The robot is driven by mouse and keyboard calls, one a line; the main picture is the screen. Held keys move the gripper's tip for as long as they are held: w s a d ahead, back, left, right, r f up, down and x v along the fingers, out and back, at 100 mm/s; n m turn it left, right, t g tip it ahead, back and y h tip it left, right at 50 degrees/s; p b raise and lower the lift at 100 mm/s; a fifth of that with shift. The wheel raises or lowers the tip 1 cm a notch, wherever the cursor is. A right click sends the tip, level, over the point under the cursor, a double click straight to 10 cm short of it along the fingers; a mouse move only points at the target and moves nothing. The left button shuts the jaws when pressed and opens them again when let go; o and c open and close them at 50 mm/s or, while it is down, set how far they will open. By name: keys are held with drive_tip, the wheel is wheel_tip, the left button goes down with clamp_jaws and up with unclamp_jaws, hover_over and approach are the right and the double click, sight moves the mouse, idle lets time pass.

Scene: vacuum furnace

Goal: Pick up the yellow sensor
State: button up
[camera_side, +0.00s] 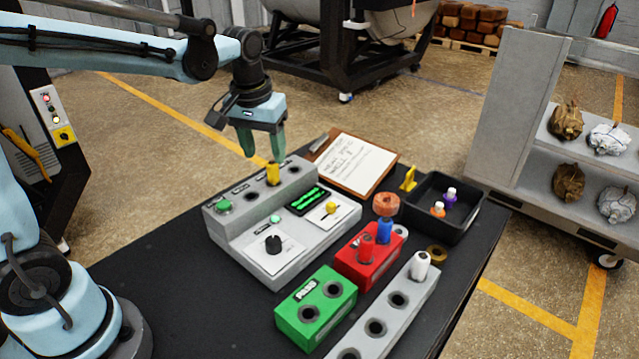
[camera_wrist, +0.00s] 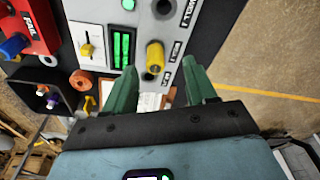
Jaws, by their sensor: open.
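The yellow sensor (camera_side: 273,173) stands upright in the top of the grey console (camera_side: 240,231), near its back right end. My gripper (camera_side: 263,152) is open above and behind it, with green fingers pointing down and the tips apart from the sensor. In the wrist view the yellow sensor (camera_wrist: 154,58) shows beyond the fingertips, roughly between the two fingers of my gripper (camera_wrist: 160,80), and nothing is held.
A clipboard (camera_side: 352,163) lies behind the console. A black bin (camera_side: 462,222) holds small capped items. A red block (camera_side: 366,270), a green block (camera_side: 315,308) and a grey rack (camera_side: 375,327) stand at the front right. The table's left part is bare.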

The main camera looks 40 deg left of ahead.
sight(271, 163)
drive_tip(key=shift+w+d+f, duration=0.1)
drive_tip(key=shift+w+f, duration=0.15)
drive_tip(key=shift+f, duration=0.6)
drive_tip(key=shift+w+a+f, duration=0.1)
drive_tip(key=shift+w+f, duration=0.15)
drive_tip(key=shift+f, duration=0.65)
drive_tip(key=shift+w+d+f, duration=0.1)
drive_tip(key=shift+w+f, duration=0.15)
drive_tip(key=shift+f, duration=0.6)
clamp_jaws()
